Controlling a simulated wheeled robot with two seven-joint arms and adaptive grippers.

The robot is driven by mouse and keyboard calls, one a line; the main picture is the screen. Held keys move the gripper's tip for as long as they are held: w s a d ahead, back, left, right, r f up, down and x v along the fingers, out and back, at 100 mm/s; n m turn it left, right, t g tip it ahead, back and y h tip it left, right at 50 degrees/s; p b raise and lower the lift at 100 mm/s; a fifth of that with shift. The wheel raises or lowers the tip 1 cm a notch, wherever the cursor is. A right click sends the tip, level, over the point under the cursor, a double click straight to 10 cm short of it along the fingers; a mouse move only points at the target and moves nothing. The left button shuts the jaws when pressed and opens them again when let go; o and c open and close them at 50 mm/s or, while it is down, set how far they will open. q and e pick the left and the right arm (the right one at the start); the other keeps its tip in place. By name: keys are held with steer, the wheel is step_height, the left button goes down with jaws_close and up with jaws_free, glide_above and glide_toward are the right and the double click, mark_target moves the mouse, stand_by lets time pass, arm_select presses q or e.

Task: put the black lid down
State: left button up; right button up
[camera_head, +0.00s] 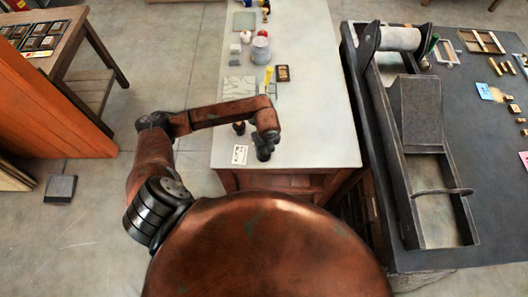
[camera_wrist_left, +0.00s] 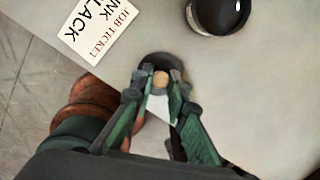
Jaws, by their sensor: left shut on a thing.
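The black lid (camera_wrist_left: 158,60) is a dark disc with a small round wooden knob (camera_wrist_left: 160,79), seen in the left wrist view. My left gripper (camera_wrist_left: 159,88) is shut on this knob, with one finger on each side. The fingers hide part of the lid. In the head view my left gripper (camera_head: 264,151) is over the near part of the pale table, and the lid is hard to tell apart from it. I cannot tell whether the lid touches the table. A dark round jar (camera_wrist_left: 218,12) stands apart from the lid; it also shows in the head view (camera_head: 239,128).
A job ticket (camera_head: 240,154) lies left of my gripper on the pale table (camera_head: 320,125). Clear tabletop lies to the right. A glass slab (camera_head: 240,86), a yellow tool (camera_head: 268,76) and a grey jar (camera_head: 261,50) are farther back. A press (camera_head: 407,205) stands right.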

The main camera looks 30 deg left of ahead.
mark_target(265, 158)
arm_select(q)
steer(key=shift+f, duration=0.2)
steer(key=shift+f, duration=0.1)
steer(key=shift+f, duration=0.1)
steer(key=o, duration=0.9)
steer(key=shift+c, duration=0.2)
step_height(265, 158, up, 12)
steer(key=d, duration=0.1)
steer(key=shift+s+r, duration=0.2)
steer(key=shift+s, duration=0.2)
steer(key=shift+d, duration=0.1)
